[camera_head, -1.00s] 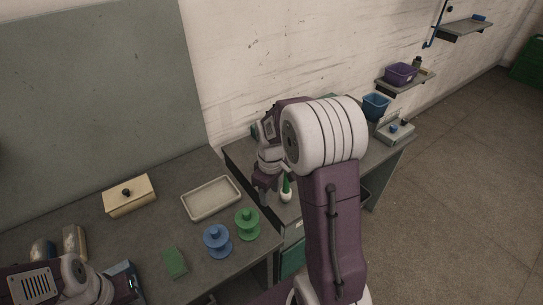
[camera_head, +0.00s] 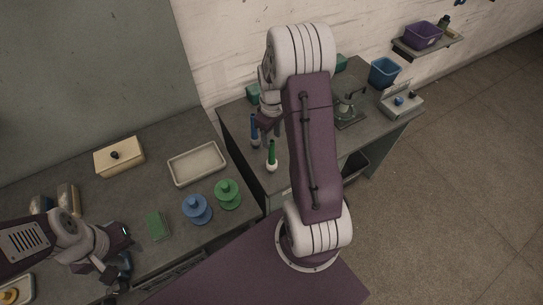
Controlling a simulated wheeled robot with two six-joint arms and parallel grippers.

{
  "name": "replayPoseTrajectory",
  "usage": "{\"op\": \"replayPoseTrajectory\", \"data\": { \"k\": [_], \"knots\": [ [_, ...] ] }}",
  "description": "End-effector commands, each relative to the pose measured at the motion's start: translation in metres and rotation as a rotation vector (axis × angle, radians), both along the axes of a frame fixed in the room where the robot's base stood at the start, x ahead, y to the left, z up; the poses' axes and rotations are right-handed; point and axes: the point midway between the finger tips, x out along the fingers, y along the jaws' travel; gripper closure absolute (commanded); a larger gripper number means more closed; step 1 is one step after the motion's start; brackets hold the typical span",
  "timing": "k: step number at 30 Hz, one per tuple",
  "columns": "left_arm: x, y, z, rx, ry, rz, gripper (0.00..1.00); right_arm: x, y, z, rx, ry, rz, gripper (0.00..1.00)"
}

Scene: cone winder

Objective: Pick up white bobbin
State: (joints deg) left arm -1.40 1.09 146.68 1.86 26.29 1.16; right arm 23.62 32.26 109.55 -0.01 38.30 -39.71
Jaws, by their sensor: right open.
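I cannot make out a separate white bobbin for certain. On the right-hand table a green cone-shaped piece with a white rounded bottom (camera_head: 272,157) stands upright near the front left edge. A similar blue piece (camera_head: 254,131) stands behind it. My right gripper (camera_head: 266,122) is open beside and above these two, partly hidden by my own arm; I see nothing held in it. My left gripper (camera_head: 122,255) is over the front edge of the left table; its jaws are not clear.
A blue spool (camera_head: 197,209), a green spool (camera_head: 228,194), a green block (camera_head: 158,225), an empty pale tray (camera_head: 197,164) and a cream box (camera_head: 119,157) are on the left table. A blue bin (camera_head: 384,72) and a grey device (camera_head: 402,103) are at the right table's far end.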

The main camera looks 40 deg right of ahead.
Motion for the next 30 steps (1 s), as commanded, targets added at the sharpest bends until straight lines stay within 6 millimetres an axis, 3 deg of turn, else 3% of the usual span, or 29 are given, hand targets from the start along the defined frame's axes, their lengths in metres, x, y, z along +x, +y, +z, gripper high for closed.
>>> {"op": "replayPoseTrajectory", "data": {
  "k": [8,15,23,28,30],
  "knots": [
    [0.0,0.0,0.006,0.0,0.0,0.0,0.64,0.0,0.001,-0.019,0.001,0.001,0.001,0.55],
    [0.0,0.0,0.016,0.0,0.0,0.0,0.64,-0.003,0.003,-0.06,0.001,0.002,0.001,0.55],
    [0.0,0.0,0.016,0.0,0.0,0.0,0.64,-0.002,0.003,-0.067,-0.001,-0.001,0.001,0.55],
    [0.0,0.0,0.016,0.0,0.0,0.0,0.64,-0.002,0.003,-0.067,-0.001,-0.001,0.001,0.96],
    [0.0,0.0,0.016,0.0,0.0,0.0,0.64,-0.002,0.003,-0.067,0.0,-0.002,0.001,1.0]
  ]
}}
